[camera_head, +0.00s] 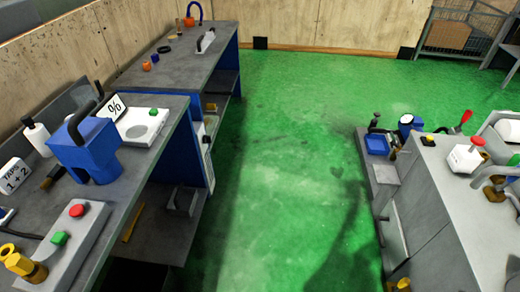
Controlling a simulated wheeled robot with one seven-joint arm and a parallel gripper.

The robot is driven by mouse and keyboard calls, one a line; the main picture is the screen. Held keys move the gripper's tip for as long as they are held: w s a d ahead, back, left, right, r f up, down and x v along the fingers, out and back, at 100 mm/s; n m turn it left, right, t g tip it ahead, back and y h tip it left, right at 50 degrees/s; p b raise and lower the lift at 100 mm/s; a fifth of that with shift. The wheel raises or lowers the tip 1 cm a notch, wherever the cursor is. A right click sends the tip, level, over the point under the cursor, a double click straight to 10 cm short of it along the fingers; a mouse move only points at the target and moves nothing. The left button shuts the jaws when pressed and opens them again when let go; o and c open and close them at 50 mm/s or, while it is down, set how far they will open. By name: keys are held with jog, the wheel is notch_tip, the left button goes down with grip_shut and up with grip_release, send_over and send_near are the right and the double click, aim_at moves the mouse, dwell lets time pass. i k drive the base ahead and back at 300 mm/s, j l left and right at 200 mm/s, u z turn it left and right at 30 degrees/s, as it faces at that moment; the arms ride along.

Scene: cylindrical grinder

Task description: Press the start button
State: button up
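A grey control box (66,258) lies along the near edge of the left workbench. It carries a green button (59,238) and a red button (77,210) farther back. Any lettering beside them is too small to read. My gripper is not in view, and nothing is seen touching the buttons. Another small green button (153,112) is on a white scale-like device (136,128) farther back on the same bench.
A blue machine (88,150) and a brass fitting (22,262) stand near the control box. A grey machine (450,215) with a red-topped white box (466,158) stands at right. Open green floor (270,170) lies between, with a dark shadow.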

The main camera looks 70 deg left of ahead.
aim_at(60, 239)
jog(key=l+u, duration=0.1)
jog(key=u, duration=3.95)
